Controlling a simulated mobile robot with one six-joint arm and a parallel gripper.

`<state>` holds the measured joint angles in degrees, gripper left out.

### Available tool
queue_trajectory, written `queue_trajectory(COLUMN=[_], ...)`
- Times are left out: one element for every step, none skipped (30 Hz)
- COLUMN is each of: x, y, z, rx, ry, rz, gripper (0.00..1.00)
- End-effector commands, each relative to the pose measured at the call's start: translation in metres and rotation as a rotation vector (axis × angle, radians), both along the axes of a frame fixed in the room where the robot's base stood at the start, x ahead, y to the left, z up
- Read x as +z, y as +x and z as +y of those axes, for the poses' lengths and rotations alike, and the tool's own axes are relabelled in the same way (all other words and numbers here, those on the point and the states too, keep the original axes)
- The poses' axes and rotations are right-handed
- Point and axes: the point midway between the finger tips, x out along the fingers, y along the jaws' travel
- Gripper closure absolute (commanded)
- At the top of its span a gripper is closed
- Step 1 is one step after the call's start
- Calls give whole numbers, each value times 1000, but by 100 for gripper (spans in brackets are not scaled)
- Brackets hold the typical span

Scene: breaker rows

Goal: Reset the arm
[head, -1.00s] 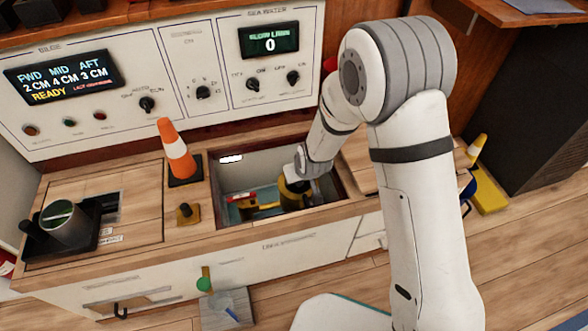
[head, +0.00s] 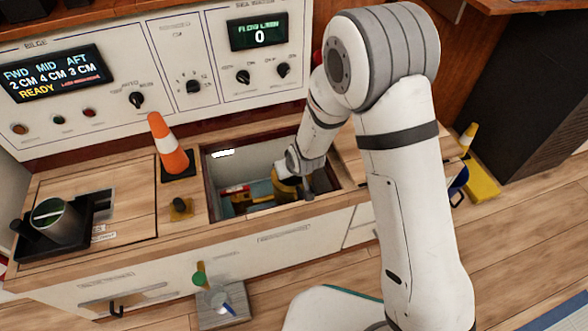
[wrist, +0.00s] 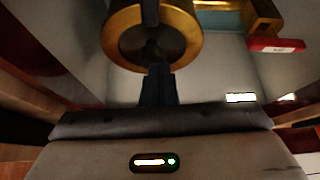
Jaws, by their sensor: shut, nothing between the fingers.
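My arm reaches down from the right in the head view, and its wrist end is over and partly inside an open hatch (head: 232,157) in the wooden counter. My gripper (wrist: 158,70) is shut, with its dark fingers together in front of a round brass-yellow part. That yellow part (wrist: 115,45) also shows beside my wrist in the head view (head: 287,188). Whether the fingertips touch it I cannot tell. In the head view the fingers are largely hidden by the wrist and the hatch.
An orange-white cone (head: 168,146) stands left of the hatch. A red labelled piece (wrist: 277,45) lies in the hatch. A black holder with a grey cup (head: 55,218) is at left. Control panels (head: 150,70) rise behind.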

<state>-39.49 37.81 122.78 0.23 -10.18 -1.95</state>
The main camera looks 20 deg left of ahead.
Motion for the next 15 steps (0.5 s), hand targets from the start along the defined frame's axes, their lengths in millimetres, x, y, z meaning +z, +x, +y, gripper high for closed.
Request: queue_trajectory(x=[-9, -6, 0, 5, 11, 18, 25, 31, 38, 43, 48, 53, 57, 60, 63], y=[-7, -8, -10, -11, -13, -15, -16, -18, -20, -22, -23, -25, -27, -28, -29], z=[-11, -12, -13, -14, -15, -16, -17, -18, -20, -20, -21, -22, -23, -24, -25], rx=[-10, -10, -9, -8, -8, -7, -6, -6, -5, -4, -4, -3, -3, -2, -2], ry=[-22, -21, -20, -20, -17, -15, -13, -11, -10, -7, -6, -5, -4, -3, -2], rz=[28, 28, 26, 24, 22, 18, 15, 13, 11, 8, 7, 5, 3, 1, 1], gripper=[100, 100, 100, 100, 100, 100, 100, 100, 100, 100, 100, 100, 100, 100, 100])
